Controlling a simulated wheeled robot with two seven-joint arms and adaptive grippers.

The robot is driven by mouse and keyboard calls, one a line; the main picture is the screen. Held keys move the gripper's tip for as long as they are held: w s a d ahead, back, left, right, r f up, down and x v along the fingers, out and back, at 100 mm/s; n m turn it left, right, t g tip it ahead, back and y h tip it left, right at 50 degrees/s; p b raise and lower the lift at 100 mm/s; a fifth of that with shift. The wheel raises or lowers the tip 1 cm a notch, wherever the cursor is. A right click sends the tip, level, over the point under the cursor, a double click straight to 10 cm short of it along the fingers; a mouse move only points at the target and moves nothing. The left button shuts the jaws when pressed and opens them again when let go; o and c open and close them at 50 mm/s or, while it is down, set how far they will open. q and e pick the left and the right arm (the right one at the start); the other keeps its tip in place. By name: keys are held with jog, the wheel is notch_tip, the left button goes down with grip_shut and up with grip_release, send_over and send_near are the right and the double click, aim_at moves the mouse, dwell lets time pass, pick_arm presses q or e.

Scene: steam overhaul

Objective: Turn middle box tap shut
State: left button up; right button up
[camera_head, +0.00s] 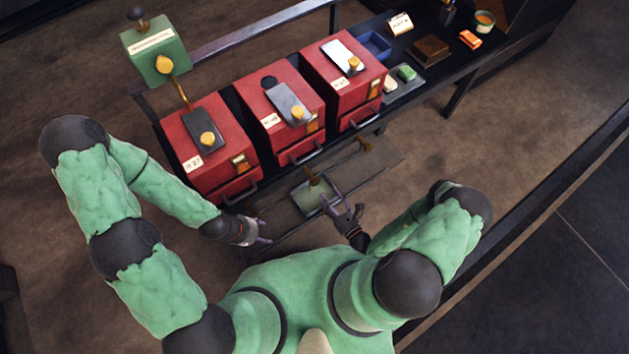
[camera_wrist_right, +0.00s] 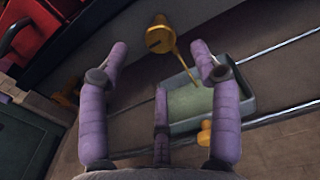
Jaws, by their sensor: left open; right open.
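The middle red box (camera_head: 283,118) stands in a row of three, with a grey lever plate and a round brass knob (camera_head: 297,112) on top. A brass tap (camera_head: 313,179) is in front of and below it, over a grey-green tray (camera_head: 305,199). In the right wrist view a brass tap (camera_wrist_right: 158,38) with a thin stem shows beyond my fingers, apart from them. My right gripper (camera_head: 345,205) is open and empty beside the tray; its fingers also show in the wrist view (camera_wrist_right: 168,62). My left gripper (camera_head: 264,232) is open and empty, below the left box.
The left box (camera_head: 220,155) and right box (camera_head: 345,82) flank the middle one, with handles on their fronts. A green block (camera_head: 155,55) stands behind the left box. Small items and a blue tray (camera_head: 374,45) lie on the right bench. Another brass tap (camera_head: 364,144) is right of the tray.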

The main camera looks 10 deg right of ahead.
aim_at(316, 183)
jog(key=b+x, duration=0.1)
jog(key=x, duration=0.8)
jog(key=shift+s, duration=0.1)
